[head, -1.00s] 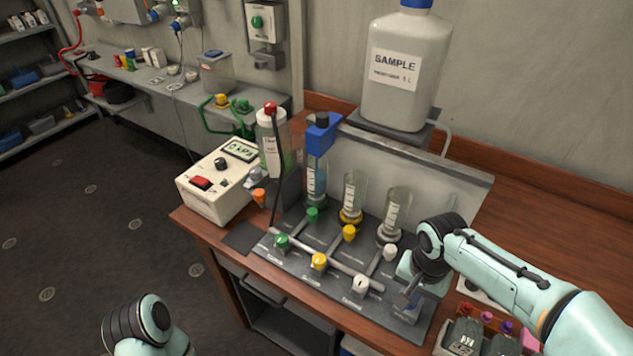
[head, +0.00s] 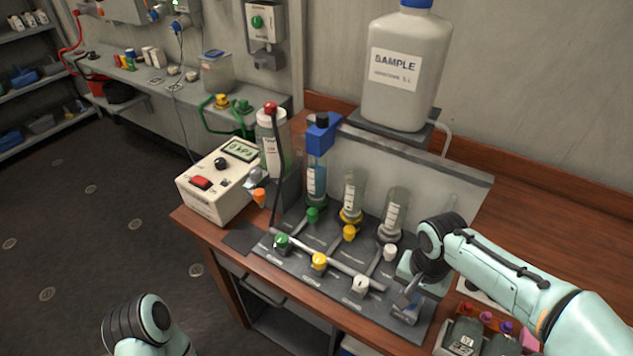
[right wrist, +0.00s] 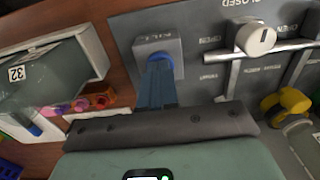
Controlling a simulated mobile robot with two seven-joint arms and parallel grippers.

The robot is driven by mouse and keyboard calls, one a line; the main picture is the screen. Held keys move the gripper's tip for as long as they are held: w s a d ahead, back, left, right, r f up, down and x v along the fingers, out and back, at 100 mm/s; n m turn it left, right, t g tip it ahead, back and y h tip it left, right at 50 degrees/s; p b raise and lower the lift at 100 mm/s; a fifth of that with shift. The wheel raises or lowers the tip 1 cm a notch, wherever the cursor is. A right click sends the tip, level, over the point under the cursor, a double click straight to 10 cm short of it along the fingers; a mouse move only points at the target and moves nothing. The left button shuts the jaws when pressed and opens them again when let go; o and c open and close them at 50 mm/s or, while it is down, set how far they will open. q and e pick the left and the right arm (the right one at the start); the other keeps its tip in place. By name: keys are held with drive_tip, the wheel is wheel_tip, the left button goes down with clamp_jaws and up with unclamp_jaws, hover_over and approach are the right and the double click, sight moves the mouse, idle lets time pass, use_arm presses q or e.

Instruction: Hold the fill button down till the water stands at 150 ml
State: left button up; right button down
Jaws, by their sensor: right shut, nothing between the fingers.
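The fill button is a blue cap on a grey block marked FILL (right wrist: 178,48) in the right wrist view. My right gripper (right wrist: 160,70) is shut and empty, its fingertips at the blue cap and covering most of it. They appear to touch it; how far it is pressed I cannot tell. In the head view my right gripper (head: 405,299) points down at the front right of the grey panel. Glass cylinders stand behind: a blue-topped one (head: 316,180) with bluish liquid, a middle one (head: 353,192) and a right one (head: 395,208). Their marks are too small to read. My left gripper is out of view.
A large SAMPLE bottle (head: 405,95) stands on a shelf behind the panel. Green, yellow and white valve knobs (head: 319,261) line the panel's front. A cream meter box (head: 217,183) sits at the left.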

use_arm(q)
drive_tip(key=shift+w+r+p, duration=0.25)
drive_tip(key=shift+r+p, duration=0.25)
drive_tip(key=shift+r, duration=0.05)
use_arm(e)
drive_tip(key=shift+r, duration=0.45)
use_arm(q)
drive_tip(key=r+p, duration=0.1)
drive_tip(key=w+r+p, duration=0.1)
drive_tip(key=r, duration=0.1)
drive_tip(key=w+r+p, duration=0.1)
drive_tip(key=p, duration=0.1)
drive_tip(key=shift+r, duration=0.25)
use_arm(e)
wheel_tip(320, 180, up, 6)
drive_tip(key=shift+w, duration=0.1)
